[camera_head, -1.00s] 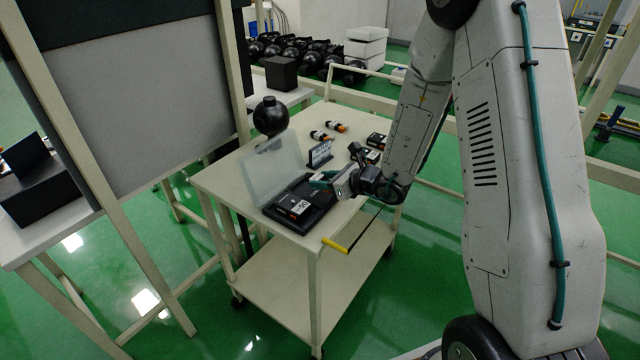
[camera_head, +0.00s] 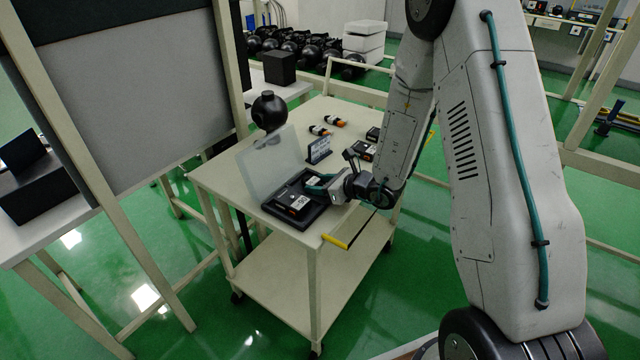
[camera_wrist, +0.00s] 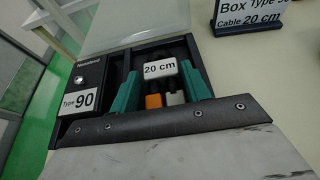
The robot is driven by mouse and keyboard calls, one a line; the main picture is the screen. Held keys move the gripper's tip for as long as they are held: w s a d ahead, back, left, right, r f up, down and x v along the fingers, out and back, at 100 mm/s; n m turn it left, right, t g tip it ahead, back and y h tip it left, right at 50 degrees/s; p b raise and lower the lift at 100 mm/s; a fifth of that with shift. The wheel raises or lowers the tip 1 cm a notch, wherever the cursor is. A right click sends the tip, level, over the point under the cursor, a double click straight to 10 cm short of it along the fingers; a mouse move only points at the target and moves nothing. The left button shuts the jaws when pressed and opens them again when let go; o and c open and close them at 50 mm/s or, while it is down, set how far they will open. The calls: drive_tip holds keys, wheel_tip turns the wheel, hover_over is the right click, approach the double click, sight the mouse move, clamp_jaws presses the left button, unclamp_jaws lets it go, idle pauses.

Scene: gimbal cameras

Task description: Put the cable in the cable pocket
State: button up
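The black box (camera_head: 268,211) lies open on the cart, with its clear lid (camera_head: 266,165) raised at the back. In the wrist view, its left compartment holds a black device labelled Type 90 (camera_wrist: 86,82). The cable (camera_wrist: 160,69), with a white "20 cm" tag, an orange plug and a white plug, is at the box's right compartment. My gripper (camera_wrist: 160,68) has its teal fingers on both sides of the cable, with narrow gaps visible beside the tag. It also shows in the head view at the box's right part (camera_head: 318,183). The cable's underside and any contact with the pocket floor are hidden.
A sign (camera_head: 319,150) reading Box Type 90, Cable 20 cm stands behind the box. Orange-and-black items (camera_head: 334,121) and dark boxes (camera_head: 364,150) lie farther back on the cart (camera_head: 225,186). A yellow handle (camera_head: 336,241) is at the front.

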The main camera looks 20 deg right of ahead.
drive_tip(key=shift+r, duration=0.2)
drive_tip(key=v, duration=1.2)
drive_tip(key=s+a+r+n+g+y, duration=0.3)
drive_tip(key=s+a+r+n+g, duration=0.6)
drive_tip(key=s+a+r+n, duration=0.6)
drive_tip(key=s+d+r+n+h, duration=0.3)
drive_tip(key=s+d+n+h, duration=0.2)
drive_tip(key=s+n, duration=0.2)
drive_tip(key=s+d+r+n+h, duration=0.3)
drive_tip(key=s+d+n+h, duration=0.2)
drive_tip(key=s+d+n, duration=0.1)
drive_tip(key=shift+s+d+r+n+h, duration=0.35)
drive_tip(key=shift+s+r+n+h, duration=0.05)
drive_tip(key=shift+s, duration=0.2)
